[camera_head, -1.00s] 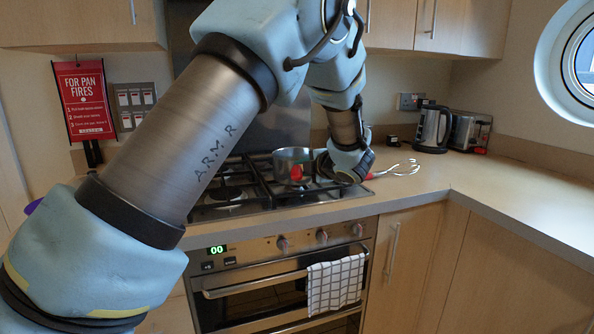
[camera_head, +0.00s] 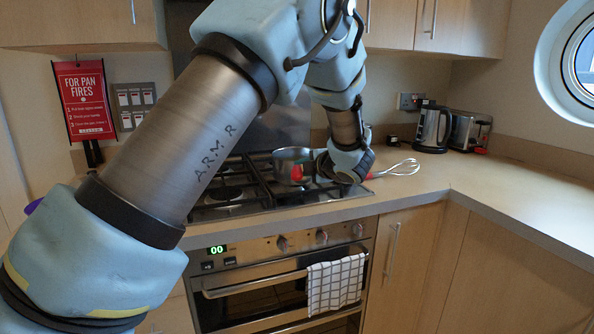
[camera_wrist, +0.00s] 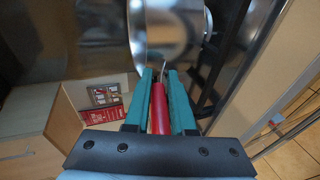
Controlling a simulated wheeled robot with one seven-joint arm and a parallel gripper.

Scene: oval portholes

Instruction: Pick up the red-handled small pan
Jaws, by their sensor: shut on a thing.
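The small pan (camera_head: 283,161) is a shiny metal pan on the hob's right part in the head view. Its red handle (camera_wrist: 158,107) runs between the two green fingers of my gripper (camera_wrist: 158,88) in the wrist view. The fingers are shut on the handle, with the pan's metal body (camera_wrist: 168,32) just beyond them. In the head view my wrist covers the handle and fingers, so a gap under the pan cannot be told.
A whisk (camera_head: 402,167) with a red handle lies on the counter just right of my wrist. A kettle (camera_head: 432,130) and toaster (camera_head: 468,131) stand farther back. The gas hob (camera_head: 228,194) has raised black grates. The right counter (camera_head: 500,190) is clear.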

